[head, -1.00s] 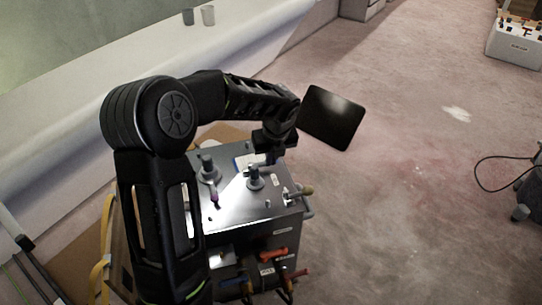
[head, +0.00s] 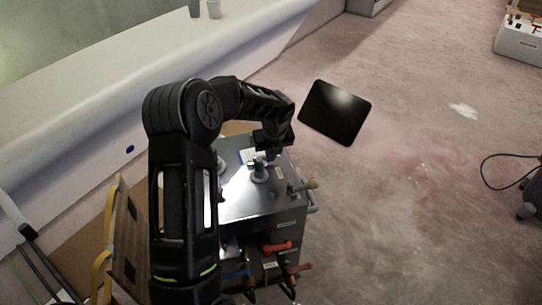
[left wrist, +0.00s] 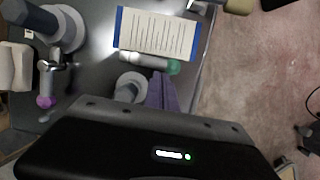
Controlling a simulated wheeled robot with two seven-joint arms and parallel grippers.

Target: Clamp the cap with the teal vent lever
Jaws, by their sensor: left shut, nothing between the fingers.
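The teal-ended lever (left wrist: 173,67) shows in the left wrist view, lying beside a grey round fitting (left wrist: 128,86), just below a white card with blue edges (left wrist: 157,33). In the head view the fitting (head: 259,172) stands on the metal box top (head: 248,203); I cannot make out the teal end there. My left gripper (head: 269,154) is shut and empty over the box top, close to the fitting. My right gripper is not in view.

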